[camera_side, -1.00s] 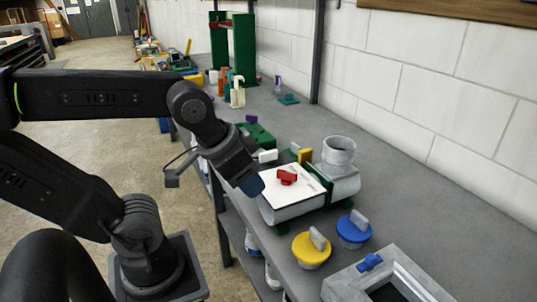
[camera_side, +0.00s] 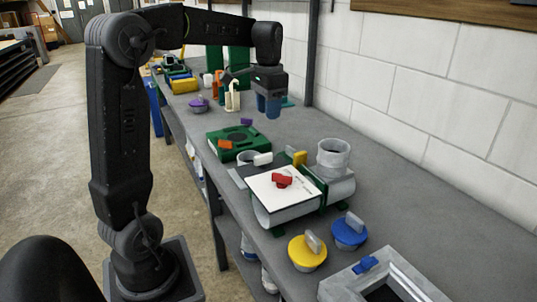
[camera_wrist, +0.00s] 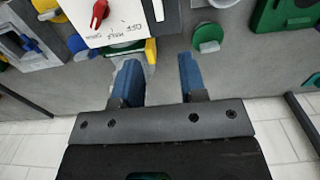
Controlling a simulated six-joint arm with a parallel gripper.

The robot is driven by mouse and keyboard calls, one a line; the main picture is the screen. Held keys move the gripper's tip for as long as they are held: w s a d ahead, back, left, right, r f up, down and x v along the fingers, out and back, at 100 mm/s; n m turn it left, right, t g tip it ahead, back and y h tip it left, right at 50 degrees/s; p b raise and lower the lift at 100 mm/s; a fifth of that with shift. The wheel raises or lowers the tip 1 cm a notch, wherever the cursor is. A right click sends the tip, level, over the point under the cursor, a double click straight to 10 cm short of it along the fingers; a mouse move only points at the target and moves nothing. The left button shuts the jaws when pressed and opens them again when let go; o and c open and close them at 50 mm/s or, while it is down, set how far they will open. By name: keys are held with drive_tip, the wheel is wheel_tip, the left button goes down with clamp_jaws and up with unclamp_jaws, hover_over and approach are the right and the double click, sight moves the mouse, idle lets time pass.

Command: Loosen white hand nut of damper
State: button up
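The damper has a white plate (camera_side: 262,190) with a red handle (camera_side: 282,181) on top. A white hand nut (camera_side: 263,159) sits at the plate's far edge, beside a yellow piece (camera_side: 299,158). In the wrist view the white nut (camera_wrist: 158,10) is at the top, beyond my fingertips, with the lettered white plate (camera_wrist: 118,28) to its left. My gripper (camera_side: 268,110) hangs fingers-down above the bench, behind the damper and clear of it. In the wrist view my gripper (camera_wrist: 158,62) has its blue fingers apart with nothing between them.
A round grey duct collar (camera_side: 334,152) stands right of the plate. Yellow (camera_side: 306,254) and blue (camera_side: 350,232) knobbed caps and a grey frame (camera_side: 385,285) are in front. A green box (camera_side: 235,143) lies to the left. The bench along the wall is clear.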

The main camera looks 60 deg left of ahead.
sight(269, 154)
wheel_tip(269, 154, down, 14)
drive_tip(key=shift+r, duration=0.25)
idle(0.3)
clamp_jaws()
